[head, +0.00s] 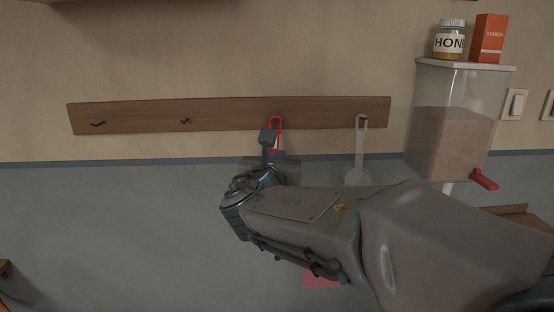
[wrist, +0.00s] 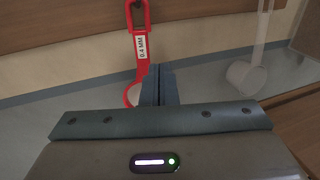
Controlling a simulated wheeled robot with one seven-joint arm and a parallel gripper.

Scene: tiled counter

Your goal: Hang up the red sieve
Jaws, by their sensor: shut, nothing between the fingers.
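The red sieve (head: 281,128) hangs by its handle loop from a hook on the wooden rail (head: 230,116). In the wrist view its red handle (wrist: 130,18) has a white label reading 0.4 MM, and part of its red ring shows lower down, partly behind my fingers. My gripper (head: 268,137) is shut and empty, just in front of and beside the handle. In the wrist view the closed fingers (wrist: 160,82) stand right of the sieve's lower part; I cannot tell whether they touch it. My gripper and arm hide the sieve's lower part in the head view.
A pale ladle-like utensil (head: 359,150) hangs from the rail to the right. Two hooks (head: 185,121) at the left are bare. A clear dispenser (head: 452,125) with a red tap stands at the right, bearing a honey jar (head: 449,40) and a starch box (head: 488,38).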

